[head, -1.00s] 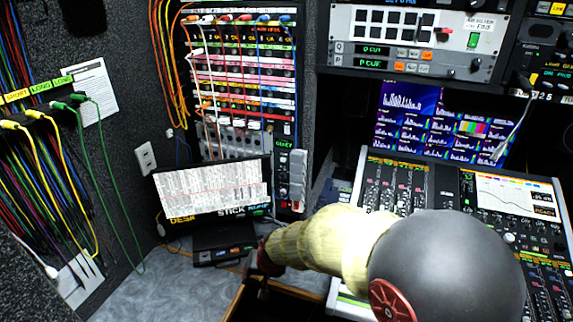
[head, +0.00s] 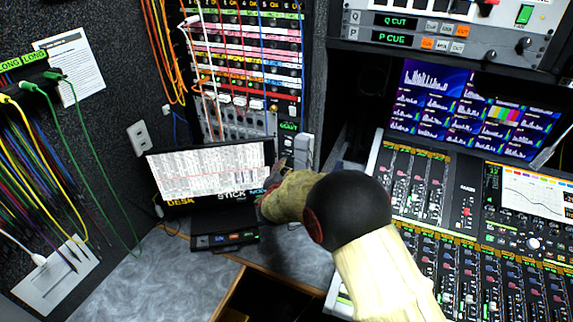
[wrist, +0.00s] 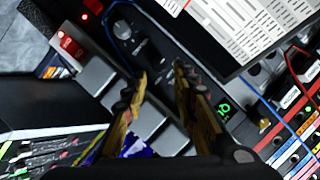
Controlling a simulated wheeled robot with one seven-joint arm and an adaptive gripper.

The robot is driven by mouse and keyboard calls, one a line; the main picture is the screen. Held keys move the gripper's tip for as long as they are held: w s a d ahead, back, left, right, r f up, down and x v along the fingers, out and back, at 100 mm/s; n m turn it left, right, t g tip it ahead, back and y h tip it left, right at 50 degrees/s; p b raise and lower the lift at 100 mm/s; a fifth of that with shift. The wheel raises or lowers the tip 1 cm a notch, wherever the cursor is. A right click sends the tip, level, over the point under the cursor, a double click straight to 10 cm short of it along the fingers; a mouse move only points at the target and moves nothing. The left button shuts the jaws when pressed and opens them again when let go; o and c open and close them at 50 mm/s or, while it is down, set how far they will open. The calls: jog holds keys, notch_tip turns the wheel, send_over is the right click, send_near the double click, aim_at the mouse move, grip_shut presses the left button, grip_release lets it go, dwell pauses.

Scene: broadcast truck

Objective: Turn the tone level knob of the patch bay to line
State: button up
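The patch bay (head: 250,60) stands at the back in the head view, with rows of coloured strips and plugged cables. A narrow dark panel with a green display (head: 288,127) is at its lower right. In the wrist view this panel carries a round dark knob (wrist: 122,29) and the green display (wrist: 223,108). The knob's label and pointer setting are too small to read. My gripper (wrist: 161,74) is open and empty, its two yellowish fingers apart in front of the panel. The knob lies beyond the fingertips, up and left, not between them. In the head view my arm hides the panel's lower part.
A monitor (head: 210,172) stands just left of my gripper. Grey blocks (wrist: 146,119) line the panel's side, close to one finger. A red-lit switch (wrist: 69,44) is beyond. The mixing console (head: 460,240) is on the right. Orange, white and blue cables hang across the patch bay.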

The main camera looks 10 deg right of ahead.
aim_at(287, 162)
jog(key=b+x, duration=0.1)
jog(key=x, duration=0.4)
jog(key=shift+w+d+f, duration=0.1)
jog(key=shift+w, duration=0.2)
jog(key=shift+c, duration=1.3)
jog(key=c, duration=0.4)
grip_shut()
